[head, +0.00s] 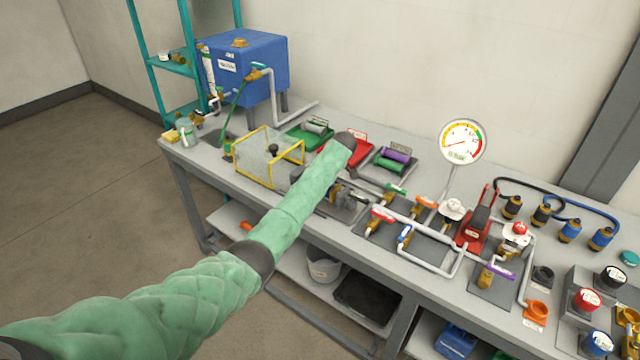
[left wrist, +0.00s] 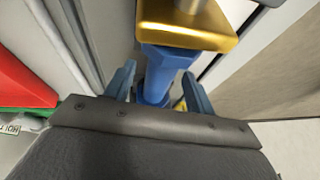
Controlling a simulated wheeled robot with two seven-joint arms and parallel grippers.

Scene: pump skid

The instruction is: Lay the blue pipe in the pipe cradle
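My left arm reaches over the bench in the head view and ends at a dark wrist (head: 346,142); its fingers are hidden there. In the left wrist view the two blue-grey fingers of my left gripper (left wrist: 160,88) stand on either side of a blue part (left wrist: 163,70) with a brass plate (left wrist: 188,25) across it. I cannot tell whether the fingers touch this part, or whether it is the blue pipe. I cannot pick out the pipe cradle for certain; a grey tray (head: 372,177) holding a purple pipe (head: 396,155) and a green pipe (head: 388,166) lies right of my wrist. My right gripper is not in view.
A red tray (head: 363,149) and a green tray (head: 296,138) lie near my wrist. A yellow-framed clear box (head: 268,156) stands left of my arm. Valves, white pipework and a round gauge (head: 463,141) fill the right side. A blue tank (head: 262,70) stands at the back left.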

